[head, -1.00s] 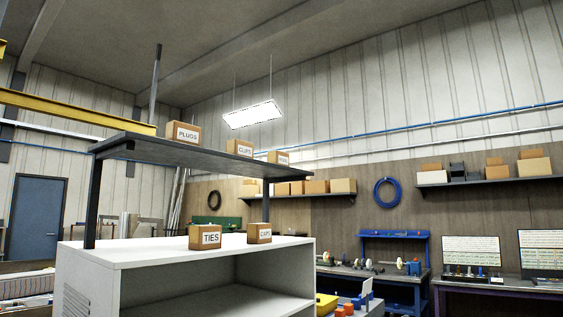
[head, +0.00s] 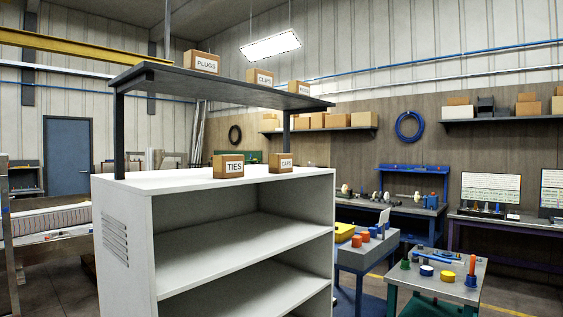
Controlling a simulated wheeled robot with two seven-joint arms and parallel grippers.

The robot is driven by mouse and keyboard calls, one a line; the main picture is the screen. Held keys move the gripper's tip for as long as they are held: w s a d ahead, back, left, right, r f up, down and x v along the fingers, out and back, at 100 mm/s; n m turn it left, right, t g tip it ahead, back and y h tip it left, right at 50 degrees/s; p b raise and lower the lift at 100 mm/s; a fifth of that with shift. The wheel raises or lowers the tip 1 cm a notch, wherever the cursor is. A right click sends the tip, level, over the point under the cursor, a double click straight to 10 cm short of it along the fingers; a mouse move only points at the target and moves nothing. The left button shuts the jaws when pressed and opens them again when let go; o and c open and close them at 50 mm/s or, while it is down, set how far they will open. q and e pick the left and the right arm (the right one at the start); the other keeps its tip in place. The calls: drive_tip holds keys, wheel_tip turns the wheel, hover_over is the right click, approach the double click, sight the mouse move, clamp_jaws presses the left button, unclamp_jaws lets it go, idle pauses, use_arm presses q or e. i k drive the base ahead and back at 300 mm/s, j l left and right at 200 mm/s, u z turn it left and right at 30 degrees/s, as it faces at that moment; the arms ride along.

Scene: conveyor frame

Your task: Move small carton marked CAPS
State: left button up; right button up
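The small carton marked CAPS (head: 280,163) stands upright on the white top of the cabinet (head: 170,183), near its right end. It is a brown box with a white label facing me. A carton marked TIES (head: 228,166) stands just left of it. Neither of my grippers is in the head view.
A dark raised shelf (head: 220,86) over the cabinet carries cartons marked PLUGS (head: 202,62), CLIPS (head: 260,78) and a third, hard to read. The cabinet's lower shelves (head: 240,247) look empty. Workbenches with small parts, including a grey-topped one (head: 437,277), stand at the right.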

sight(277, 163)
drive_tip(key=i+j, duration=0.1)
drive_tip(key=i, duration=0.35)
drive_tip(key=i+j+z, duration=0.15)
drive_tip(key=i, duration=0.35)
drive_tip(key=i+j, duration=0.15)
drive_tip(key=i, duration=0.3)
drive_tip(key=z, duration=0.05)
